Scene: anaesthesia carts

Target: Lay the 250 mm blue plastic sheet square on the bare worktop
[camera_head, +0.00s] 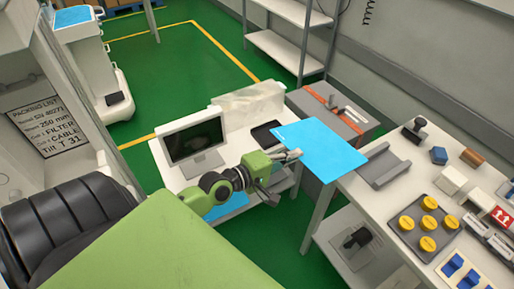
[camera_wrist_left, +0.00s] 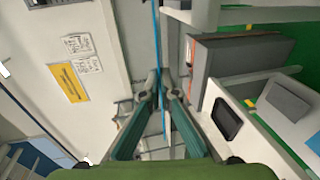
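The bright blue plastic sheet (camera_head: 325,150) is flat and held out over the far left end of the white right-hand worktop (camera_head: 358,196). In the left wrist view the sheet (camera_wrist_left: 156,35) shows edge-on as a thin blue line between the fingers. My left gripper (camera_head: 294,155) is shut on the sheet's left edge; its fingertips also show in the left wrist view (camera_wrist_left: 159,88). I cannot tell whether the sheet touches the worktop. My right gripper is not in view.
The right-hand worktop carries a grey channel piece (camera_head: 384,171), a tray of yellow knobs (camera_head: 427,226) and small blocks. A white desk with a monitor (camera_head: 194,139) stands left. Another blue sheet (camera_head: 75,16) lies on the cart at back left. Green floor separates them.

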